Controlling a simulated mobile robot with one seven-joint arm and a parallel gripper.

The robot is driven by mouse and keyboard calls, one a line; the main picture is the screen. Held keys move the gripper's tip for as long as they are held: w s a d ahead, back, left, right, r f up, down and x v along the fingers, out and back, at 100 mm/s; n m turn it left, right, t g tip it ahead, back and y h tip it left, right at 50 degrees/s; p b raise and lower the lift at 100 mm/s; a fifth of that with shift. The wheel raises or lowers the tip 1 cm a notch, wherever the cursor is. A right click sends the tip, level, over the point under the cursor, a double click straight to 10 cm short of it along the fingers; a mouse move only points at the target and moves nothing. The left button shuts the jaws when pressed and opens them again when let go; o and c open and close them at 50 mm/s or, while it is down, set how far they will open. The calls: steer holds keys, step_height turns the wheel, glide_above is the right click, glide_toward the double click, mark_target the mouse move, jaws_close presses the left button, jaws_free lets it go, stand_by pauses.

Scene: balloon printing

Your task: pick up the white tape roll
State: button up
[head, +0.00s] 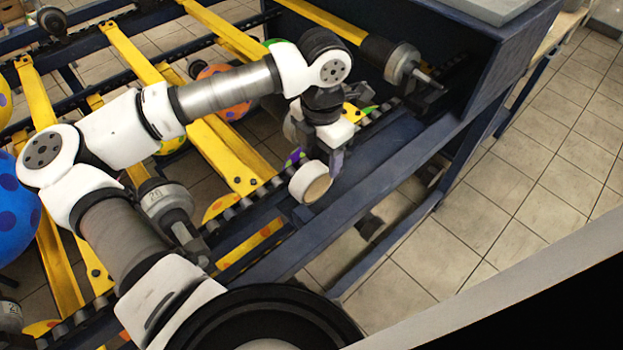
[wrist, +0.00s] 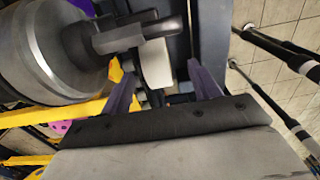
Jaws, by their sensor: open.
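The white tape roll (head: 310,182) sits on the dark blue frame rail, its round face toward the head camera. In the wrist view the roll (wrist: 156,66) shows as a white band, partly covered by a metal shaft. My gripper (head: 318,160) is just above and behind the roll in the head view. In the wrist view its two purple-grey fingers (wrist: 160,78) are spread and empty, with the roll beyond the gap between them. I cannot tell whether a finger touches it.
A metal roller end (wrist: 50,50) looms close at the left of the wrist view. Another roller (head: 400,62) stands behind my gripper. Yellow bars (head: 222,155) with balloons lie to the left. The tiled floor (head: 500,215) at right is open.

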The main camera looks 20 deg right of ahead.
steer(key=shift+w+f+p, duration=0.2)
steer(key=shift+f+p, duration=0.4)
steer(key=shift+f, duration=0.8)
steer(key=shift+w+f+p, duration=0.2)
steer(key=shift+f+p, duration=0.4)
steer(key=shift+f, duration=0.75)
steer(key=shift+c, duration=0.3)
steer(key=c, duration=1)
steer(key=shift+c, duration=0.2)
steer(key=shift+r, duration=0.15)
